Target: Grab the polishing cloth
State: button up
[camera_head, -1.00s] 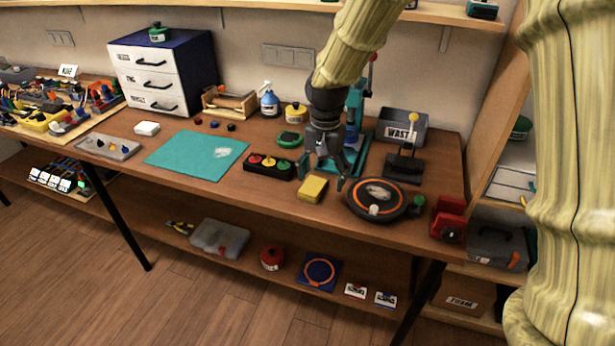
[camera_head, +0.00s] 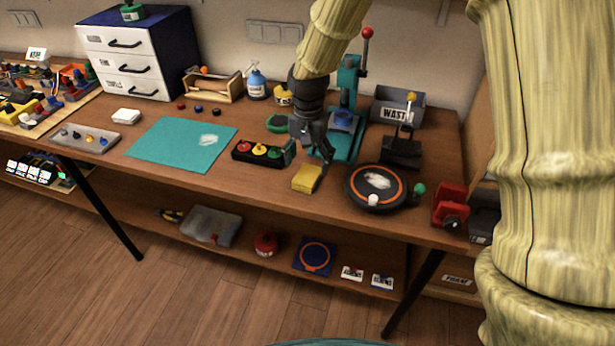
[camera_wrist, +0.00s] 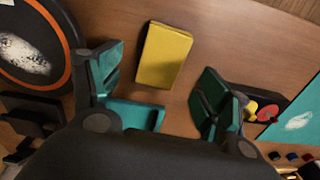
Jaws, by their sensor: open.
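The polishing cloth looks like a folded yellow rectangle (camera_head: 306,179) lying flat near the front edge of the wooden workbench. It also shows in the wrist view (camera_wrist: 163,55), in the upper middle, ahead of and between my two teal-padded fingers. My gripper (camera_head: 309,156) points down just above and behind the cloth. In the wrist view my gripper (camera_wrist: 157,84) is open with nothing between the fingers. The cloth's full top is visible in the wrist view, and no contact can be made out.
The round black turntable with an orange ring (camera_head: 375,187) is close to the right of the cloth. The black button box (camera_head: 262,151) is close to the left. A teal press (camera_head: 345,120) stands behind. Bare bench lies in front of the cloth.

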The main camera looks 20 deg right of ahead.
aim_at(307, 175)
jog(key=shift+a+f+p, duration=0.15)
jog(key=shift+f+p, duration=0.45)
jog(key=shift+f, duration=1.95)
jog(key=shift+c, duration=0.2)
jog(key=c, duration=0.9)
